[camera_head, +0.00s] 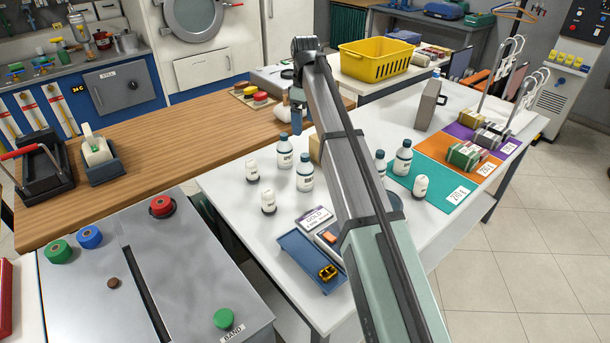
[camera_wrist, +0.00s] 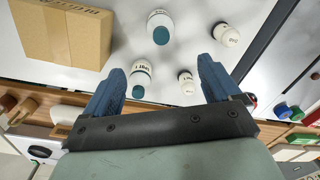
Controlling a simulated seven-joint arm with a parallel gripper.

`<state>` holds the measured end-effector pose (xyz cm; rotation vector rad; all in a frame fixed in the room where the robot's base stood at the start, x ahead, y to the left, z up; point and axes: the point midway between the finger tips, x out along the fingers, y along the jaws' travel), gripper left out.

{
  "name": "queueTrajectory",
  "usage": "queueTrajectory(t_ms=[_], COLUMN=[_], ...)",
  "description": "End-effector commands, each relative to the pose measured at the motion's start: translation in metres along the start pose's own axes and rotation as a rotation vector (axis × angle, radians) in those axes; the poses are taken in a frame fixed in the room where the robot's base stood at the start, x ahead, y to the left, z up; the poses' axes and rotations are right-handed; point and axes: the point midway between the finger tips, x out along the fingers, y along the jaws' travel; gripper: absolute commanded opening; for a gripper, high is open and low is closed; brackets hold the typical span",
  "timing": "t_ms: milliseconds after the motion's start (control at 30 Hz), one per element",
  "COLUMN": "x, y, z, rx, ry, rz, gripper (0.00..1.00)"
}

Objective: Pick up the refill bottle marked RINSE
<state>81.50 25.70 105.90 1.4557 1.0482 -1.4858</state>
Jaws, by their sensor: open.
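Two white bottles with dark teal caps stand on the white table left of my arm: a rear one (camera_head: 283,155) and a front one (camera_head: 305,174). Two smaller white bottles (camera_head: 252,170) (camera_head: 268,203) stand beside them. The labels are too small to read surely, so I cannot tell which is RINSE. My gripper (camera_head: 297,98) is above and behind the bottles, partly hidden by my arm. In the wrist view its blue fingers (camera_wrist: 161,66) are apart and empty. One capped bottle (camera_wrist: 140,72) shows near the left finger, another (camera_wrist: 160,22) farther up, with two small bottles (camera_wrist: 227,35) (camera_wrist: 187,82) to the right.
A cardboard box (camera_wrist: 62,35) stands near the bottles. More bottles (camera_head: 402,160) stand right of my arm at a teal mat (camera_head: 445,203). A blue tray (camera_head: 300,252) lies at the table's front edge. A yellow basket (camera_head: 378,62) is at the back. A wooden counter (camera_head: 190,152) lies left.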

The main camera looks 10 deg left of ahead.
Motion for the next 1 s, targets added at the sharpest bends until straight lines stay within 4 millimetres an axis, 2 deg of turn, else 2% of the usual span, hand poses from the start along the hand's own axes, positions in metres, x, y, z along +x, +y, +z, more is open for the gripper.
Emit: queueTrajectory(t_ms=[100,467,800,1000], x=[0.017,0.042,0.097,0.113], y=[0.0,0.001,0.0,0.001], z=[0.001,0.001,0.001,0.001], rx=[0.0,-0.001,-0.001,-0.001], ry=[-0.002,-0.002,-0.003,-0.001], rz=[-0.001,0.001,0.001,0.003], gripper=[0.9,0.9,0.9,0.9])
